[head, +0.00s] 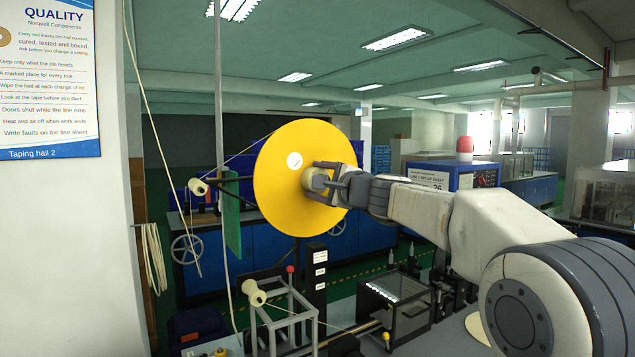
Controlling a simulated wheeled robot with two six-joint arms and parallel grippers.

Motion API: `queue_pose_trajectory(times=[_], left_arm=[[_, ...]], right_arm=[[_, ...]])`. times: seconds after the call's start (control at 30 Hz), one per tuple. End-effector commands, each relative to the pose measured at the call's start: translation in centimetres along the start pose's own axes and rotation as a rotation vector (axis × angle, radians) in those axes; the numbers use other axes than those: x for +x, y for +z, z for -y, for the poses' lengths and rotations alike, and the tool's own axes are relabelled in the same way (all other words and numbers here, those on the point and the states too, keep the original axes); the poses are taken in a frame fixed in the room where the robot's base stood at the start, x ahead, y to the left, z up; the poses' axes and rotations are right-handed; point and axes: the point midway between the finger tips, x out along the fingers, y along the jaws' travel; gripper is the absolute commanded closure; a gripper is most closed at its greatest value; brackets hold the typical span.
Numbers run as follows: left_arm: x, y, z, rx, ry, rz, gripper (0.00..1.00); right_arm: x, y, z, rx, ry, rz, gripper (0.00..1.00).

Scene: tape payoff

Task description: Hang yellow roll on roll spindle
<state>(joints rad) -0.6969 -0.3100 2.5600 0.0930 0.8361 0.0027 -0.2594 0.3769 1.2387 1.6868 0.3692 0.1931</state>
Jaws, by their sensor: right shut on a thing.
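The yellow roll (283,200) is a large flat disc in the middle of the head view, its face turned toward me and upright. It has a round white label on its face. My right gripper (319,182) comes in from the right and is shut on the pale hub at the right of the roll's face. A dark bar (236,179) runs in behind the roll's left edge. The roll spindle cannot be made out; the roll covers what is behind it, so I cannot tell whether the roll sits on it. My left gripper is out of view.
A cream roller (198,187) stands left of the roll, with a thin line running from it toward the roll's top. A green plate (232,225) hangs close by. Below are a grey frame (283,318) with another roller (254,292) and a dark glass-topped box (396,303).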

Motion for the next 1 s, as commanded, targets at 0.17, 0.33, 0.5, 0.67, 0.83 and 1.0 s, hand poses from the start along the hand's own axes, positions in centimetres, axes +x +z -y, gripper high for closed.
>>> queue_pose_trajectory(times=[0.17, 0.33, 0.5, 0.67, 0.83, 1.0], left_arm=[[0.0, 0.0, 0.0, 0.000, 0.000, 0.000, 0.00], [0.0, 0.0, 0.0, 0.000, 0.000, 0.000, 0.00], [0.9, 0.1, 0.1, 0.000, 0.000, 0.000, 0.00], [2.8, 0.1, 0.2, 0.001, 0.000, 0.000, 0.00], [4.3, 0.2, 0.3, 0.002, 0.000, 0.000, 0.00], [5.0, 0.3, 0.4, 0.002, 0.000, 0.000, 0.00]], right_arm=[[-0.1, 0.1, 0.2, -0.001, -0.003, 0.001, 0.00], [0.0, -0.1, -0.1, 0.000, 0.002, -0.001, 0.00], [-1.1, -0.1, -0.2, -0.002, -0.002, -0.001, 0.00], [-4.1, -0.1, -0.3, -0.004, -0.005, -0.001, 0.00], [-7.5, -0.1, -0.2, -0.003, -0.005, -0.001, 0.00], [-9.8, 0.0, 0.0, -0.002, -0.005, 0.000, 0.00]])
